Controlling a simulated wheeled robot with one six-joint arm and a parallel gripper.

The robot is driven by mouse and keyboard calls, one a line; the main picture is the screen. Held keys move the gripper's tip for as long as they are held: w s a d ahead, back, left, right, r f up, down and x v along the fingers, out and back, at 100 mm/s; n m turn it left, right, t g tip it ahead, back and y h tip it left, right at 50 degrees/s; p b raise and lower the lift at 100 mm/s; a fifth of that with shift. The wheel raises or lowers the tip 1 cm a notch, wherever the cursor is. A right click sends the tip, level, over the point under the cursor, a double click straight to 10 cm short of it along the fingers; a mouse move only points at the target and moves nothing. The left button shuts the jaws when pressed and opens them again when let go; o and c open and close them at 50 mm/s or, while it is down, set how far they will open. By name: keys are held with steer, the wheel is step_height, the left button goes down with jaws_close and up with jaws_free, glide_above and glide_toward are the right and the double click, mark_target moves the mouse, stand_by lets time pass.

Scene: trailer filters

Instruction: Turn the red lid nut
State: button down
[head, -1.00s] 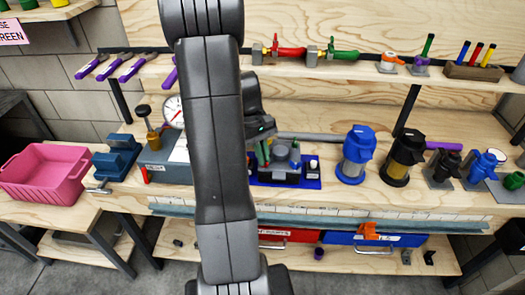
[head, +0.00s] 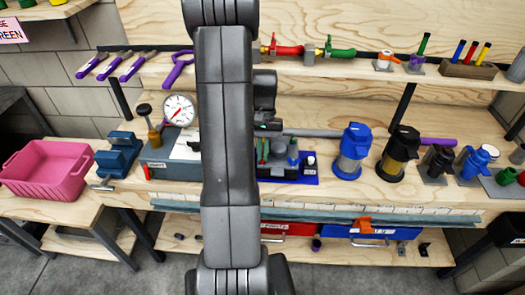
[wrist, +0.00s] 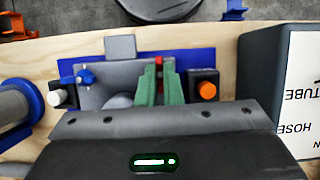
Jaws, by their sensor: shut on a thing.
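In the wrist view the two green fingers of my gripper (wrist: 159,84) are closed together over a grey fixture plate (wrist: 120,72) on a blue mat (wrist: 203,58). A small red piece, seemingly the red lid nut (wrist: 159,62), shows between the fingertips; the fingers hide most of it. A grey rounded body is partly visible just left of the fingers. In the head view my gripper (head: 265,150) points down at the same fixture, and my arm hides the left part of it.
A blue knob (wrist: 86,77) and an orange-topped button box (wrist: 204,84) flank the fingers closely. A labelled grey box (wrist: 285,85) stands to the right in the wrist view. In the head view blue (head: 352,150) and black-topped (head: 398,155) filter housings stand right of the fixture.

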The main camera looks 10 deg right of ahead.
stand_by(0.5)
steer(key=c, duration=1.6)
jaws_free()
steer(key=v, duration=1.4)
steer(key=x, duration=1.4)
